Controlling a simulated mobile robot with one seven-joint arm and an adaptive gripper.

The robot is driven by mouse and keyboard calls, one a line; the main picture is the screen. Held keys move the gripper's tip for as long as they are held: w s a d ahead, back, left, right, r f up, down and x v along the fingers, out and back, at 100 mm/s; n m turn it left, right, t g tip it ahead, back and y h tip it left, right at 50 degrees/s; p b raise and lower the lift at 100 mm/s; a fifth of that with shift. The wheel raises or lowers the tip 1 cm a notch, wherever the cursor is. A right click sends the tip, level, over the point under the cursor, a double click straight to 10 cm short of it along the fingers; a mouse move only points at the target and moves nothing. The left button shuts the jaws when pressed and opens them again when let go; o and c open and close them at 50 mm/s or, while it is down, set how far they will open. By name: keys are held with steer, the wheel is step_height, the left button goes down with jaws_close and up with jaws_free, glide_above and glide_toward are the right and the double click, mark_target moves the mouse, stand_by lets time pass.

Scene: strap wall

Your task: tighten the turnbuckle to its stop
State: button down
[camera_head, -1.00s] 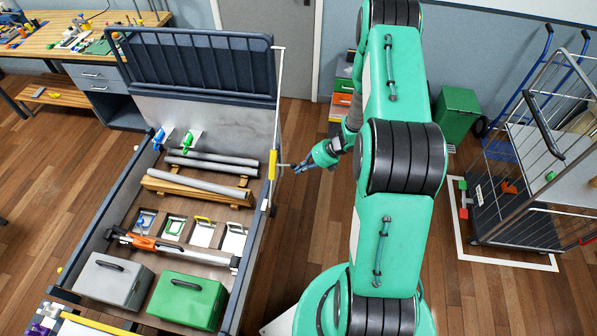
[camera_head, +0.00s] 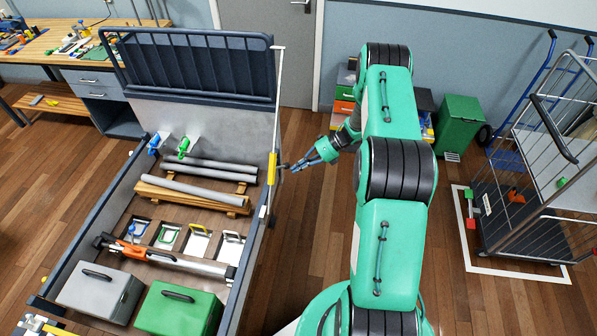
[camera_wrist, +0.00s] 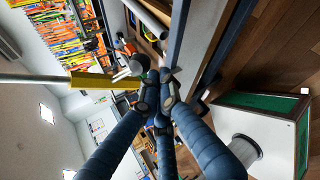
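The turnbuckle is a yellow body (camera_head: 272,168) on a thin pale upright rod (camera_head: 278,100) at the right side of the grey flatbed. It shows larger in the wrist view (camera_wrist: 90,80), with a dark rounded knob (camera_wrist: 137,65) beside its near end. A short grey stub (camera_head: 284,167) reaches from the turnbuckle toward my gripper (camera_head: 295,167). In the wrist view, my gripper's blue fingers (camera_wrist: 155,80) come close together right beside the knob and the yellow end. The tips overlap these parts, so I cannot tell whether they grip the stub.
The flatbed's side wall (camera_head: 262,222) runs just left of my gripper. The bed holds grey pipes (camera_head: 190,187), a grey case (camera_head: 100,290) and a green case (camera_head: 178,308). A wire cage trolley (camera_head: 520,190) stands at the right.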

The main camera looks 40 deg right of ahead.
stand_by(0.6)
steer(key=s+d+r, duration=0.4)
steer(key=s+d, duration=0.2)
steer(key=d, duration=0.3)
steer(key=shift+s+d+r, duration=0.15)
steer(key=shift+r, duration=0.1)
stand_by(0.7)
